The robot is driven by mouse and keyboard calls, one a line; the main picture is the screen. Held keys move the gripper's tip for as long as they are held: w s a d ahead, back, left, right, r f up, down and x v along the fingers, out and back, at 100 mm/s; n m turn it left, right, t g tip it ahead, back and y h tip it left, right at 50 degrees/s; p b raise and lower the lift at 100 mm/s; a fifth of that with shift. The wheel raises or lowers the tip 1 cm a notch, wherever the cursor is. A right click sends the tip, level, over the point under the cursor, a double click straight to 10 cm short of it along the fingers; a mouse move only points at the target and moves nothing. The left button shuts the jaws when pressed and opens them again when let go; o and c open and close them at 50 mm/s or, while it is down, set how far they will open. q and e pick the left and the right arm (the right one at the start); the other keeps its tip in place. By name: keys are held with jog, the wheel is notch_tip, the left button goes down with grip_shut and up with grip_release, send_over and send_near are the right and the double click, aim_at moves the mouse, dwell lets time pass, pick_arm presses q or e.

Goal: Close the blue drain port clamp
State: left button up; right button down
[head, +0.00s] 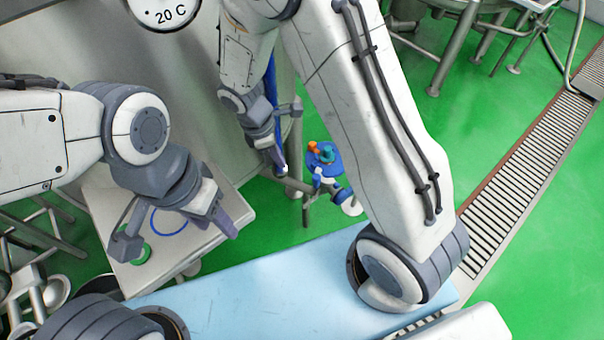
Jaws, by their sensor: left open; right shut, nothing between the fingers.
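A blue fitting (322,158) with an orange knob and a teal knob on top stands by the metal piping below the tank. A small blue part (340,196) sits on the pipe just below it. I cannot tell for certain which blue part is the drain port clamp, or whether it is open. My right gripper (278,160) is shut and empty, pointing down just left of the blue fitting, apart from it in the picture. My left gripper (180,236) is open and empty above the small metal table, well left of the piping.
The small metal table (110,200) holds a blue ring (168,222) and a green round item (143,255). The steel tank (150,70) with a gauge (168,12) stands behind. A light-blue surface (260,290) lies in front. A floor grate (525,165) runs at right, beside clear green floor.

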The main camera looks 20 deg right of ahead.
aim_at(320, 178)
jog(key=s+d+f+b, duration=0.1)
jog(key=d+f+b, duration=0.1)
jog(key=d+f, duration=0.4)
jog(key=shift+a+x, duration=0.25)
jog(key=shift+x, duration=1.8)
